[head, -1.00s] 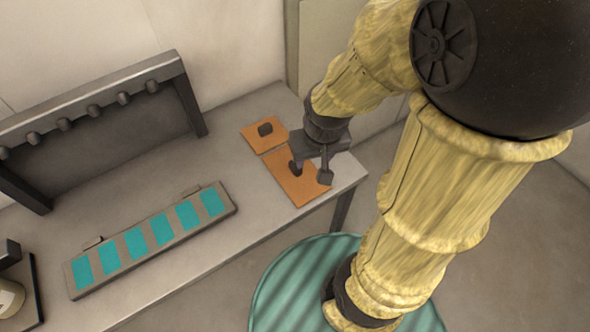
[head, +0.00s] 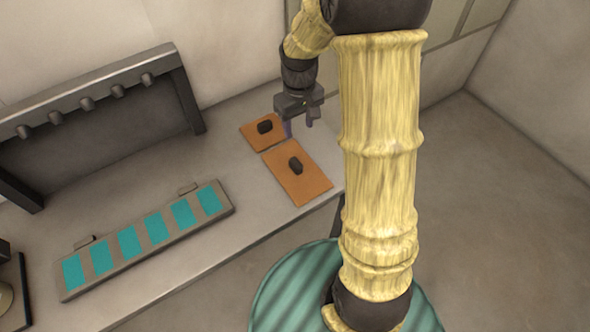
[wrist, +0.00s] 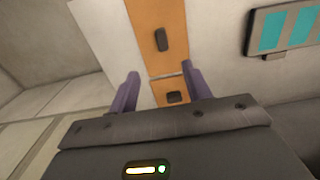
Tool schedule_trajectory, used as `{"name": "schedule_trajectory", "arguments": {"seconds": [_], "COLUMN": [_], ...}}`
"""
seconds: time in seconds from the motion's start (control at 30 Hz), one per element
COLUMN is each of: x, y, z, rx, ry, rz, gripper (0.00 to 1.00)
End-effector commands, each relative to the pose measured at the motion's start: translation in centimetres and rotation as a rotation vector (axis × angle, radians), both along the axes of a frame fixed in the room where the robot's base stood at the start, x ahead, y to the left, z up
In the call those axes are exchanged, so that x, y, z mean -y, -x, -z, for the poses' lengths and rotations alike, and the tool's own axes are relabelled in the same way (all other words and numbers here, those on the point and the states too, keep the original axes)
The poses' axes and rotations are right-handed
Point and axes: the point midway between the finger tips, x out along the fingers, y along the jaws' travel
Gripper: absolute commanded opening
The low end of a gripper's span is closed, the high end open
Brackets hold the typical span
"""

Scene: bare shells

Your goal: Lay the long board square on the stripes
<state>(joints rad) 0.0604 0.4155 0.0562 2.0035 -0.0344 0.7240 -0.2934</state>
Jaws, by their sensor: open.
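The long orange board (head: 309,185) lies flat at the right end of the grey bench, with a dark knob (head: 295,165) on top. A shorter orange board (head: 252,134) with its own dark knob (head: 265,127) lies just behind it. The teal stripes (head: 129,242) are on a grey panel to the left, bare. My gripper (head: 299,126) is open and empty, above the bench near the short board's right side. In the wrist view the short board (wrist: 157,97) shows between the fingers, and the long board (wrist: 169,15) lies beyond.
A dark rack (head: 100,120) with several pegs stands at the back left of the bench. The striped panel has two small tabs along its back edge. A dark object (head: 14,300) is cut off at the left edge. Bench between panel and boards is clear.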

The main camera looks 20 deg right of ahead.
Motion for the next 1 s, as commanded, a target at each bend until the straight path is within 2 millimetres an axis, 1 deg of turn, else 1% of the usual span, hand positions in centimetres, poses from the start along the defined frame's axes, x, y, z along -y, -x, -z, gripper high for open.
{"name": "schedule_trajectory", "arguments": {"seconds": [0.07,0.17,0.5,0.8,0.9,1.0], "x": [0.1,0.1,-0.5,-0.5,-0.5,-0.5], "y": [0.0,0.1,0.1,0.0,0.0,0.0], "z": [0.2,1.2,6.7,11.0,11.9,12.2], "rx": [-0.001,-0.004,-0.006,-0.003,-0.002,0.001], "ry": [0.0,0.0,0.0,0.0,0.0,0.0], "rz": [0.002,0.004,-0.007,-0.007,-0.007,-0.007], "gripper": [0.49,0.49,0.49,0.49,0.49,0.49]}}
